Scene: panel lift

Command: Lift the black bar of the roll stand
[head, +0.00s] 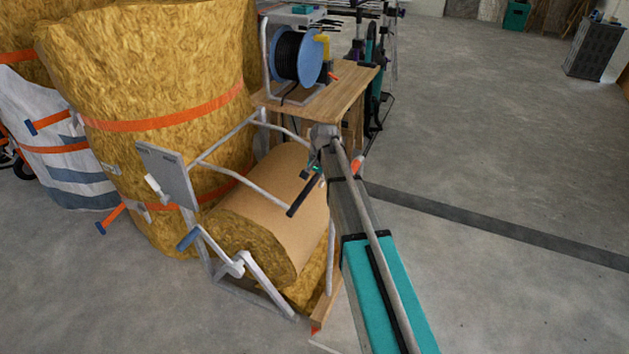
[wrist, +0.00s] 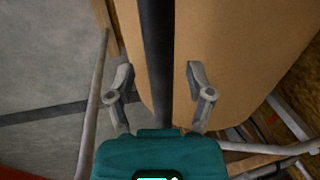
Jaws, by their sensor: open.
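The black bar (head: 302,198) of the roll stand is short and dark. It slants across the front of the brown roll (head: 268,205) in the head view. In the wrist view the bar (wrist: 157,40) runs lengthwise up the middle, in front of the brown roll surface (wrist: 235,45). My gripper (head: 315,172) is at the bar's upper end in the head view, small and partly hidden by the arm. In the wrist view my gripper (wrist: 160,70) is open, with one finger on each side of the bar and visible gaps. Contact in depth cannot be told.
The stand's grey metal frame (head: 246,175) surrounds the roll, with a grey panel (head: 168,175) at left. A wooden table (head: 335,95) with a blue cable reel (head: 312,57) stands behind. Large yellow wool bales (head: 150,70) block the left.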

